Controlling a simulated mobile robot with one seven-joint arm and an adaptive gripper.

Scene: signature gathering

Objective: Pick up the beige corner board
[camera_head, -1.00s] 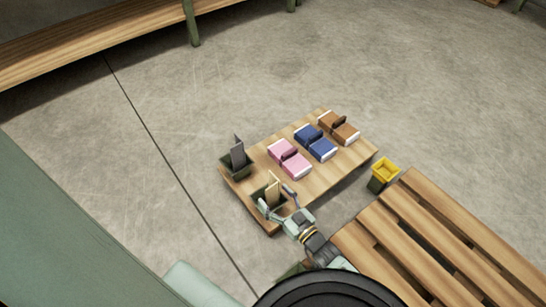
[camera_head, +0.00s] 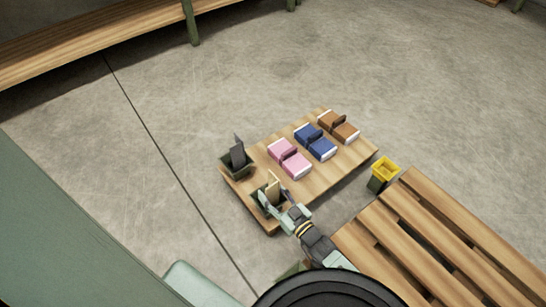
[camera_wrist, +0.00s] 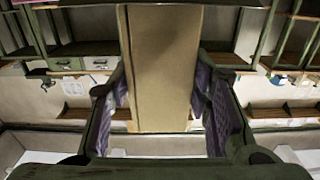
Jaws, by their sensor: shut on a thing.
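The beige corner board (camera_head: 272,188) stands upright in a dark green box (camera_head: 259,198) at the near left corner of the low wooden table (camera_head: 330,178). My gripper (camera_head: 275,205) is at this box with its fingers around the board. In the wrist view the beige board (camera_wrist: 163,70) fills the space between the purple-padded fingers of my gripper (camera_wrist: 163,103). The gripper is shut on the board. The board's lower end is hidden by the box and my gripper.
Dark grey boards (camera_head: 238,154) stand in a second green box (camera_head: 236,170) at the table's left. Pink (camera_head: 289,158), blue (camera_head: 315,142) and brown (camera_head: 339,127) books lie in a row. A yellow-topped bin (camera_head: 383,173) and a slatted bench (camera_head: 440,235) are at right.

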